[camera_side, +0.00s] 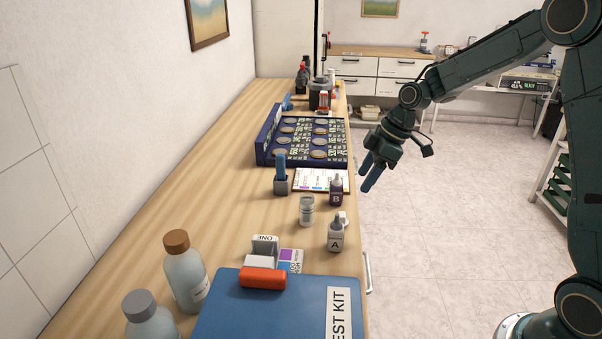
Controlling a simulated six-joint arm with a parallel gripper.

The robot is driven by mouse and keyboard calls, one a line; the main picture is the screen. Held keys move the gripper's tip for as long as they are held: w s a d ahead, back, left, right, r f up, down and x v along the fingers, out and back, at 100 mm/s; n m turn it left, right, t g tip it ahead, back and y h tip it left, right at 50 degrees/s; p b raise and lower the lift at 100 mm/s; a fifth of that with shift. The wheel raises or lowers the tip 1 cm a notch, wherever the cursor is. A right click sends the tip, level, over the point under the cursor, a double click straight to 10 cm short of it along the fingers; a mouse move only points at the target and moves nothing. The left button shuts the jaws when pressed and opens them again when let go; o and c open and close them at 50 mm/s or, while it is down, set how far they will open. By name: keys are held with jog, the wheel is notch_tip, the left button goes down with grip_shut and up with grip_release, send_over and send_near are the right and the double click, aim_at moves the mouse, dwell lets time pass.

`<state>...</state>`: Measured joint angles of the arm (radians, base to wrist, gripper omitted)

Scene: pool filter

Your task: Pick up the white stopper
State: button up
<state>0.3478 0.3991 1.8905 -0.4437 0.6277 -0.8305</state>
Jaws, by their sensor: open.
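On the wooden counter (160,205), a clear jar (306,211) and a dark bottle (336,191) stand near the white piece. A blue holder (281,183), a card (318,180) and a blue tray of discs (300,160) are farther back. A blue test kit case (265,310) is in front.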

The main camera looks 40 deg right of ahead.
send_near(342, 214)
jog(key=shift+x, duration=2.5)
jog(key=shift+x, duration=2.65)
jog(key=shift+c, duration=0.2)
jog(key=c, duration=0.9)
